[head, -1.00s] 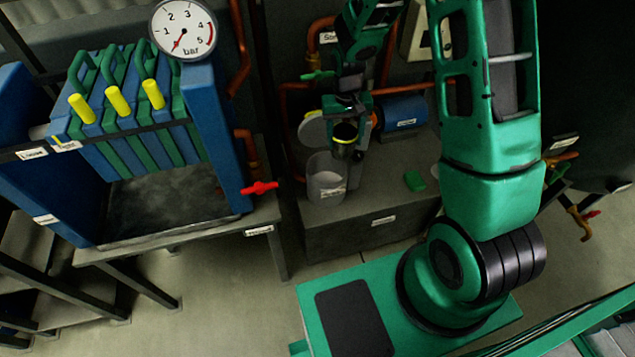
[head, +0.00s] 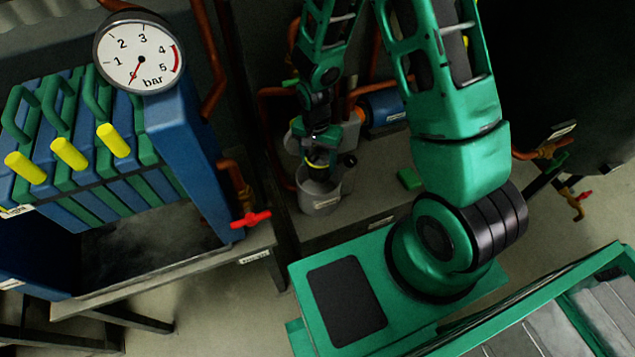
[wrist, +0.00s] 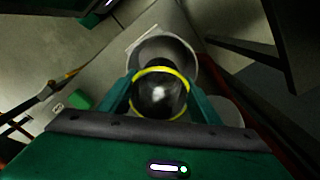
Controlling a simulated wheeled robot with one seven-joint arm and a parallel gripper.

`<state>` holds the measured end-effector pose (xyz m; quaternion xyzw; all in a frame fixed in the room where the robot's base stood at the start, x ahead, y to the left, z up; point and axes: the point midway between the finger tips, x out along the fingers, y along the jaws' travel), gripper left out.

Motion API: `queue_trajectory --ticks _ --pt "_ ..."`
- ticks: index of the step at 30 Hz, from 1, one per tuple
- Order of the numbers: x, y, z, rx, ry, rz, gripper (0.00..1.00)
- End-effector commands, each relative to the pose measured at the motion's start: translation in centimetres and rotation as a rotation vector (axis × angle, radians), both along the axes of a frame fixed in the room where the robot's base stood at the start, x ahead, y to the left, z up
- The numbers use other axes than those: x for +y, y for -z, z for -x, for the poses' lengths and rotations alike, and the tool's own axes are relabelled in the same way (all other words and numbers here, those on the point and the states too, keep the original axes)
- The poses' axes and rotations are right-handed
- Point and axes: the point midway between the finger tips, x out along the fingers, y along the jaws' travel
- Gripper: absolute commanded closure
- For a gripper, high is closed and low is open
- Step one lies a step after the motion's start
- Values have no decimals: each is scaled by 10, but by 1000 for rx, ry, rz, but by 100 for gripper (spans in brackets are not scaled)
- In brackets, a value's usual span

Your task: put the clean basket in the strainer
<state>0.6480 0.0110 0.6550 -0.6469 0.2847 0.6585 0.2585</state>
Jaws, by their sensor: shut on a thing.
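My gripper (head: 318,150) is shut on the basket (head: 316,168), a dark cup with a yellow rim. In the wrist view the basket (wrist: 158,98) sits between the two green fingers, its yellow ring around a dark, shiny inside. The strainer (head: 322,203) is a grey, open-topped, labelled cylinder on the low plinth. The basket is at the strainer's mouth in the head view. In the wrist view the strainer's pale rim (wrist: 188,56) shows behind the basket, partly hidden by it. How deep the basket's lower end sits is hidden.
A blue motor (head: 383,107) stands behind, to the right. A green block (head: 409,179) lies on the plinth (head: 370,208). The blue filter press (head: 190,160), its gauge (head: 139,51) and a red-handled valve (head: 250,219) are at left. Copper pipes run behind the strainer.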

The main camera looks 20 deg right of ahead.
Motion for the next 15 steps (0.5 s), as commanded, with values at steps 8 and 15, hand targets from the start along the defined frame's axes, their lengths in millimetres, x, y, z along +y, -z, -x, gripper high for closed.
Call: queue_trajectory --ticks 8,15 --pt "4 54 1 3 -7 1 71" --pt "4 76 0 0 -8 0 71"
